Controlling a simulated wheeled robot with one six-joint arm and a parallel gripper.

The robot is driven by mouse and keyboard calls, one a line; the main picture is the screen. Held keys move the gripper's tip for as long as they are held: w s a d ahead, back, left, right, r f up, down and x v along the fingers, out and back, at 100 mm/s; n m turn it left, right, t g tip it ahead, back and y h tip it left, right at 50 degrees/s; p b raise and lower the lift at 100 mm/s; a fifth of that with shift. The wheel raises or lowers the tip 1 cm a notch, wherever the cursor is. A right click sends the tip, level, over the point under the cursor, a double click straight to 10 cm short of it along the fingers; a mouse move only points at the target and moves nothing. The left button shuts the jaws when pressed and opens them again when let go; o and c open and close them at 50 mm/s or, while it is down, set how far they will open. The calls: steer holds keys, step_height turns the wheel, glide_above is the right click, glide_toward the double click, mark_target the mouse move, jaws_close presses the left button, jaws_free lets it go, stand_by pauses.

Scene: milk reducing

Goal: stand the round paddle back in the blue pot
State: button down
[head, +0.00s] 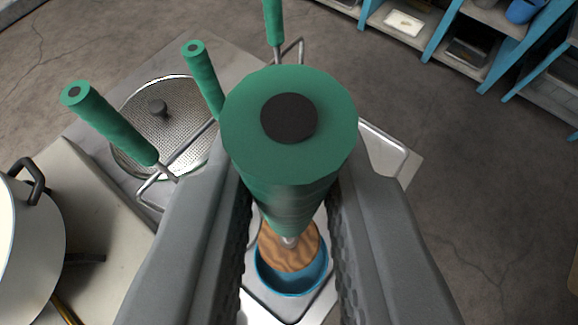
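My gripper (290,235) is shut on the green handle of the round paddle (290,247), one finger on each side. The handle points up at the camera, with a dark cap at its end. The paddle's round wooden head shows below the handle, over the blue pot (292,290). The head overlaps the pot's opening in the picture; I cannot tell how deep it is or whether it touches the pot. The pot sits on a pale tray or surface. The fingers hide part of the handle's sides.
Other green handles (110,123) on wire frames rise at the left and top, close to my gripper. A perforated round lid (165,125) lies at the left. A large white pot (28,245) stands at the far left. Blue shelves (490,45) are at the upper right; the floor between is clear.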

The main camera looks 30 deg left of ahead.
step_height(320, 180, down, 8)
stand_by(1.0)
steer(key=c, duration=1.4)
jaws_free()
steer(key=shift+c, duration=0.2)
steer(key=shift+o, duration=1.2)
steer(key=shift+r, duration=0.2)
steer(key=v, duration=1.7)
steer(key=shift+s, duration=0.15)
steer(key=shift+r, duration=0.15)
steer(key=v, duration=0.9)
